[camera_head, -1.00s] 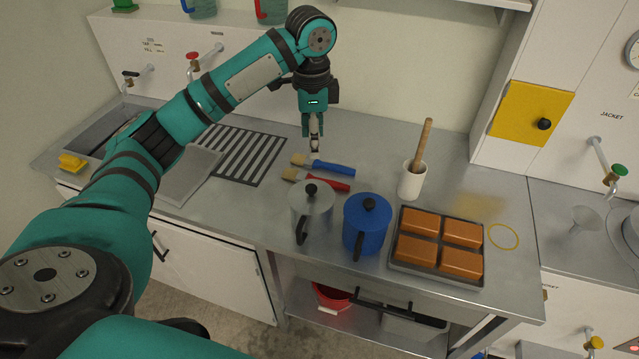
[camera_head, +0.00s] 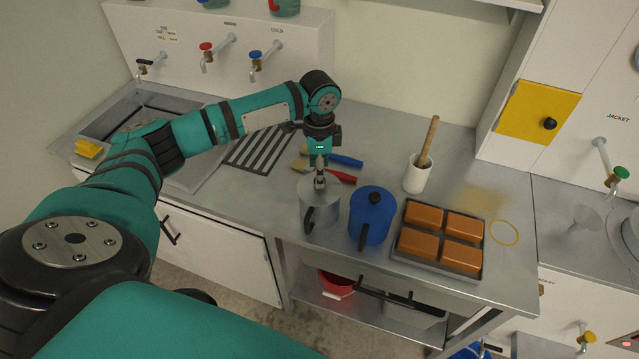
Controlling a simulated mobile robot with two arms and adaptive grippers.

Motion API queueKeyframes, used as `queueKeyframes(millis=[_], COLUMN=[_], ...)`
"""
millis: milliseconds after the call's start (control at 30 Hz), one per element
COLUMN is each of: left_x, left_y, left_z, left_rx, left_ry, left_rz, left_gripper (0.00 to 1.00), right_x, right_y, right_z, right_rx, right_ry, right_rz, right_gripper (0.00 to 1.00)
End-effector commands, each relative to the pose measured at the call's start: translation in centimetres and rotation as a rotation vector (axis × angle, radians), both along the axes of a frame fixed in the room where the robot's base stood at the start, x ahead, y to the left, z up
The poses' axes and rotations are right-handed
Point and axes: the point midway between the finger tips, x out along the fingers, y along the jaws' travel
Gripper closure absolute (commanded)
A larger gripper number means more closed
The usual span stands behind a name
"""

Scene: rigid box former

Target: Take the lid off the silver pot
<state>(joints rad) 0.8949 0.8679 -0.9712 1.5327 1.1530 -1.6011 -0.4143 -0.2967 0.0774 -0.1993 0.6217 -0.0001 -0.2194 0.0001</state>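The silver pot (camera_head: 325,214) stands upright on the metal counter, with its black handle toward the front. Its lid (camera_head: 304,189) is on the pot. My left gripper (camera_head: 320,183) points straight down over the middle of the lid, with its fingertips at the knob. The fingers mostly hide the knob, and I cannot tell whether they are closed on it. My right gripper is not in view.
A blue pot (camera_head: 373,220) with a black-knobbed lid stands close to the right. A tray (camera_head: 437,268) of orange-brown blocks and a white mortar with pestle (camera_head: 417,175) are farther right. Red-handled (camera_head: 341,177) and blue-handled (camera_head: 345,160) brushes lie just behind the silver pot.

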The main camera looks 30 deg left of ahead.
Motion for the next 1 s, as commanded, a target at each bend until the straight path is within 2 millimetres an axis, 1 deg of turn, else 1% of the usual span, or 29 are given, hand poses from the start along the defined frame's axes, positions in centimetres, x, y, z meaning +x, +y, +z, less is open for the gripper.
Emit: queueKeyframes(millis=[33,100,200,300,533,567,933,967,1000], left_x=[-0.2,-0.2,-0.2,-0.2,-0.1,-0.1,-0.1,-0.1,-0.1], left_y=[-0.1,-0.1,-0.1,-0.1,-0.1,-0.1,-0.1,-0.1,-0.1], left_z=[-0.4,-1.5,-3.1,-3.9,-4.2,-4.2,-4.2,-4.2,-4.2], left_rx=[0.001,0.002,0.0,0.0,0.001,0.001,0.001,0.001,0.001], left_ry=[0.004,0.005,0.003,0.001,0.0,0.0,0.0,0.0,0.0], left_rz=[0.0,0.001,0.001,0.001,0.0,0.0,0.0,0.0,0.001], left_gripper=[0.45,0.45,0.45,0.45,0.45,0.48,0.96,1.0,1.0], right_x=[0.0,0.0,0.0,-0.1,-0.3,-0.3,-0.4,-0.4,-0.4], right_y=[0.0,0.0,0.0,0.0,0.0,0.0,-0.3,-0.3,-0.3], right_z=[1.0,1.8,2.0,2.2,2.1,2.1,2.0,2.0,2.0], right_rx=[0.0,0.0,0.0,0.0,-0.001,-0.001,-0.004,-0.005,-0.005], right_ry=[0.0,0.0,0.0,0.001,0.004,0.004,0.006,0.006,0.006], right_rz=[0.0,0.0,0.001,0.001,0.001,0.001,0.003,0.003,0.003], right_gripper=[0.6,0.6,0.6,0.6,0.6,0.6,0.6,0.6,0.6])
